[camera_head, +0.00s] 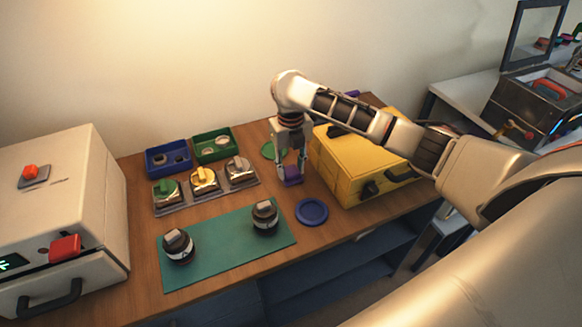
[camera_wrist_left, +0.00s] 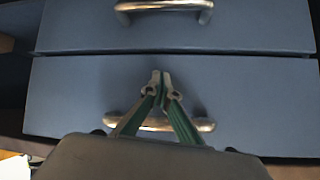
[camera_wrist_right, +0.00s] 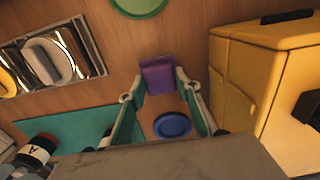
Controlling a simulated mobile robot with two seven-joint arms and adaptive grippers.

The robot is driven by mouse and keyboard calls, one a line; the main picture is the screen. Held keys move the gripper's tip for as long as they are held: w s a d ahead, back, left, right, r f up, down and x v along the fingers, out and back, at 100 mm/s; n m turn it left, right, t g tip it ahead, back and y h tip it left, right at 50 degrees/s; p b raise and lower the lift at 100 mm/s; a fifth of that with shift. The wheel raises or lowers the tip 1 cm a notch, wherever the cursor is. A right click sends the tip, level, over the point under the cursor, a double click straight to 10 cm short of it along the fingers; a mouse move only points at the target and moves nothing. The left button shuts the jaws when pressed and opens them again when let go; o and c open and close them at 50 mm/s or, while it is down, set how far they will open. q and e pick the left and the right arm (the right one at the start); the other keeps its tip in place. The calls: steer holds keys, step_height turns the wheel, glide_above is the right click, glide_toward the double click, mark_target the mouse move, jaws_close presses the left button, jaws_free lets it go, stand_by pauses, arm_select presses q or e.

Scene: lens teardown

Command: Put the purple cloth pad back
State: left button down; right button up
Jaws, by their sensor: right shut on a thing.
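The purple cloth pad (camera_head: 292,175) is between the fingers of my right gripper (camera_head: 291,172), over the wooden table just left of the yellow box. In the right wrist view the purple pad (camera_wrist_right: 158,75) shows between the two fingertips of my right gripper (camera_wrist_right: 155,90), which is shut on it. The gripper points down and partly hides the pad in the head view. My left gripper (camera_wrist_left: 159,78) shows only in the left wrist view, its fingertips together in front of blue drawers, with nothing seen between them.
A green disc (camera_head: 268,150) lies behind the gripper and a blue dish (camera_head: 311,212) in front. The yellow box (camera_head: 345,165) stands close on the right. A green mat (camera_head: 215,250) with two dark lens pieces lies front left. Blue (camera_head: 168,158) and green (camera_head: 212,146) trays stand behind.

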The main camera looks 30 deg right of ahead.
mark_target(291, 170)
steer(key=shift+f, duration=0.1)
steer(key=o, duration=1)
step_height(291, 170, up, 12)
steer(key=shift+r, duration=0.1)
stand_by(0.4)
